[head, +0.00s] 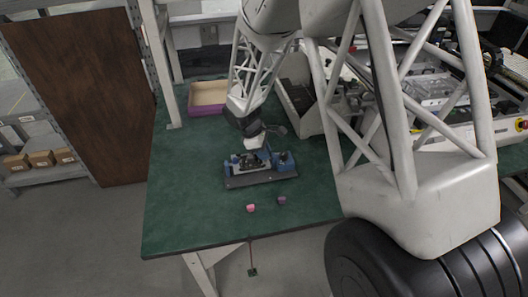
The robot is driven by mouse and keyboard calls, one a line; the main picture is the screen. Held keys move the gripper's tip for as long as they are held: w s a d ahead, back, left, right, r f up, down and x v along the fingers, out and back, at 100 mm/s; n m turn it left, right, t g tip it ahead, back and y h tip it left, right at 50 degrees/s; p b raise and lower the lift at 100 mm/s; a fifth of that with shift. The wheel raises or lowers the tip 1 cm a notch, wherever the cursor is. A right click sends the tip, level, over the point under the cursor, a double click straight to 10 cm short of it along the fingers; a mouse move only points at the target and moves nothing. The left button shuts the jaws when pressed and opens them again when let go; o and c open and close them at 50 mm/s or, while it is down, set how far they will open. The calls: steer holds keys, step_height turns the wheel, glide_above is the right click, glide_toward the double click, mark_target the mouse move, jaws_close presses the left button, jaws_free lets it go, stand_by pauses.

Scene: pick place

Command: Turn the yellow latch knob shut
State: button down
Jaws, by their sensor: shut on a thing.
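A small fixture with blue parts and grey metal pieces sits on a dark base plate (262,180) on the green table. A blue block (285,160) stands at its right end. My gripper (264,151) points down at the middle of the fixture, just left of the blue block. It is shut on a small part there, seemingly the yellow latch knob. No yellow shows at this size, and the fingers hide the spot, so the knob's angle cannot be told.
A pink piece (251,208) and a purple piece (282,200) lie in front of the base plate. A tray with purple sides (207,109) stands at the back. A grey bin (297,108) stands behind right. The green table (185,205) is clear at left.

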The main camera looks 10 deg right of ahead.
steer(key=m+g, duration=0.1)
steer(key=m, duration=0.2)
steer(key=m+g+y, duration=0.1)
steer(key=m, duration=0.3)
steer(key=shift+w+d, duration=0.1)
steer(key=m+y, duration=0.1)
steer(key=m, duration=0.2)
steer(key=m+y, duration=0.2)
steer(key=m, duration=0.2)
steer(key=shift+d+g, duration=0.1)
steer(key=shift+g, duration=0.3)
steer(key=c, duration=1.3)
jaws_free()
steer(key=shift+c, duration=0.2)
